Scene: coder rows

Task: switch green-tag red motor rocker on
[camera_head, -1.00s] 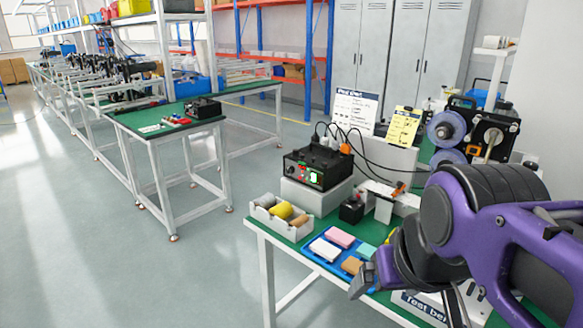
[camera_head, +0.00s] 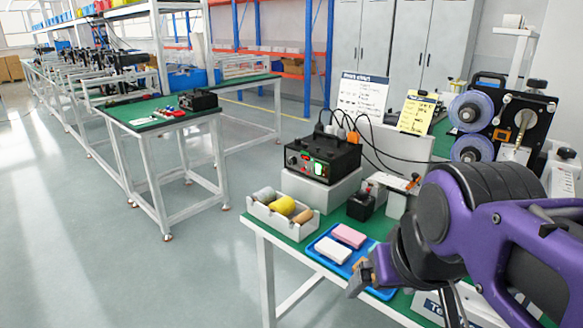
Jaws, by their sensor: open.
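A black box (camera_head: 323,158) with a dark front panel stands on a white block on the green bench. Its front shows a green lit patch (camera_head: 320,169), small red parts to the left and knobs. Which part is the red motor rocker, and its position, is too small to tell. My gripper (camera_head: 358,282) is at the bench's front edge, over the blue tray's corner, below and right of the box and apart from it. It appears open and empty; the arm partly hides it.
A white bin (camera_head: 262,213) of rolls stands left of the blue tray (camera_head: 312,245), which holds sponge blocks. A small black box (camera_head: 361,206) and cables lie right of the black box. A label machine (camera_head: 515,125) stands at the right.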

